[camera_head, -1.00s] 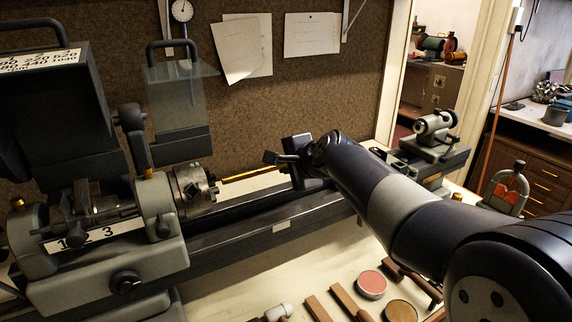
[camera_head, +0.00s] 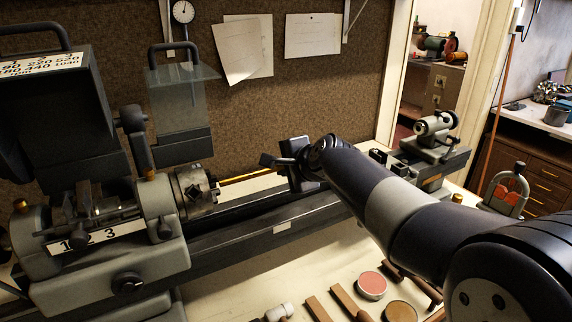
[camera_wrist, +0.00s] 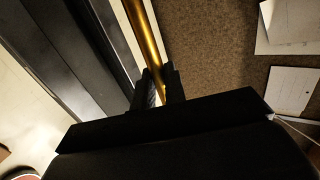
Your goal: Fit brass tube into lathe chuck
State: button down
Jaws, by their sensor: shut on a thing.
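The brass tube (camera_head: 245,175) is a thin golden rod lying nearly level, pointing left at the lathe chuck (camera_head: 196,192). Its left end is right by the chuck's jawed face; I cannot tell whether it is just in front of the jaws or inside them. My gripper (camera_head: 276,164) is shut on the tube near its right end, above the lathe bed. In the wrist view, both dark fingers (camera_wrist: 158,87) hold the tube (camera_wrist: 145,35), which runs up out of the frame. The chuck is not visible there.
The lathe bed (camera_head: 255,221) runs below the tube to the tailstock (camera_head: 433,135) at the right. A clear guard (camera_head: 182,98) stands behind the chuck. Wooden strips (camera_head: 345,300) and round tins (camera_head: 371,285) lie on the bench in front.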

aim_at(249, 176)
jog(key=shift+s+a+p, duration=0.65)
jog(key=shift+a+p, duration=0.15)
jog(key=shift+a, duration=0.25)
jog(key=shift+s+a+r+p, duration=0.1)
jog(key=shift+s+a+p, duration=0.4)
jog(key=shift+a+p, duration=0.2)
jog(key=shift+s+a+p, duration=0.1)
jog(key=shift+a+p, duration=0.05)
jog(key=shift+p, duration=0.15)
jog(key=shift+s+a, duration=0.15)
jog(key=shift+a, duration=0.05)
jog(key=shift+s+a+p, duration=0.2)
jog(key=shift+a+p, duration=0.1)
jog(key=shift+p, duration=0.3)
jog(key=shift+s+a+p, duration=0.75)
jog(key=shift+a+p, duration=0.3)
jog(key=shift+p, duration=0.6)
jog(key=c, duration=1.4)
grip_release()
